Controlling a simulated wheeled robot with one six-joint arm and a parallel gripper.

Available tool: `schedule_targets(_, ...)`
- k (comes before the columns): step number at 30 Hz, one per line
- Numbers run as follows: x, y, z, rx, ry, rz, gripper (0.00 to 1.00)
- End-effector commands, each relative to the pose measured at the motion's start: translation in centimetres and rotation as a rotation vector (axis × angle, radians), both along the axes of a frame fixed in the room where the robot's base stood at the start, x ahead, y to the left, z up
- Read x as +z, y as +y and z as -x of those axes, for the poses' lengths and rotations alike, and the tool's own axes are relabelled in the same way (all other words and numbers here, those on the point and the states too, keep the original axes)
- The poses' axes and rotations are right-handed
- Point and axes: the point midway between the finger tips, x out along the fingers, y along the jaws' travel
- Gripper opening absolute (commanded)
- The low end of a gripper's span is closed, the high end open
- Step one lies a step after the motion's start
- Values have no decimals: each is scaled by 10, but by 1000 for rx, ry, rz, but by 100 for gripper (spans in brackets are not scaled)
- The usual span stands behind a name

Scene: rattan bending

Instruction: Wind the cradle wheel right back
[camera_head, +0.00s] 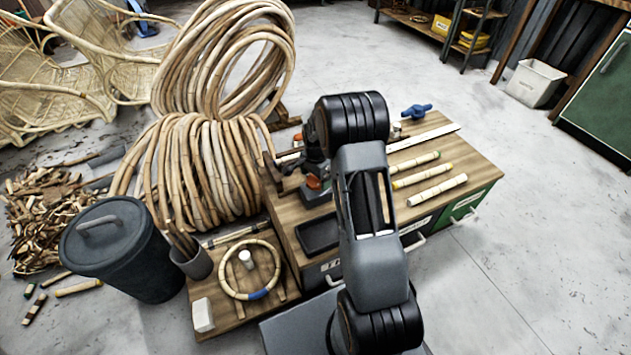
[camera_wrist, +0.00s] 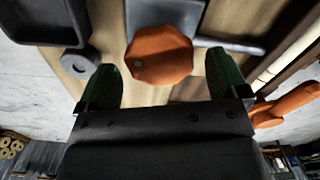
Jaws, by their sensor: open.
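An orange many-sided wheel (camera_wrist: 157,56), which I take for the cradle wheel, sits at the end of a grey metal block (camera_wrist: 172,14) in the wrist view. My gripper (camera_wrist: 161,66) is open, with one dark green fingertip on each side of the wheel. A gap shows on both sides, so the fingers are not closed on it. In the head view a grey and black device with an orange part (camera_head: 313,183) stands on the wooden bench top (camera_head: 283,215). My arm hides much of that area and my gripper cannot be made out there.
A second orange part (camera_wrist: 288,105) lies right of my fingers in the wrist view. A black tray (camera_head: 318,234) lies at the bench front. Pale rattan pieces (camera_head: 437,190) lie to the right. Big rattan coils (camera_head: 195,160) stand left.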

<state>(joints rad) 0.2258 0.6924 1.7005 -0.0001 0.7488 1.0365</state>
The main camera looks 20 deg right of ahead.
Motion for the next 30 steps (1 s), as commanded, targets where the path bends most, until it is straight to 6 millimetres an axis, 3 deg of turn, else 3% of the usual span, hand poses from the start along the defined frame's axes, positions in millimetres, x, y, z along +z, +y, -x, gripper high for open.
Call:
schedule_targets(14, -10, 0, 0, 0, 0, 0, 92)
schedule_targets(30, -10, 0, 0, 0, 0, 0, 43)
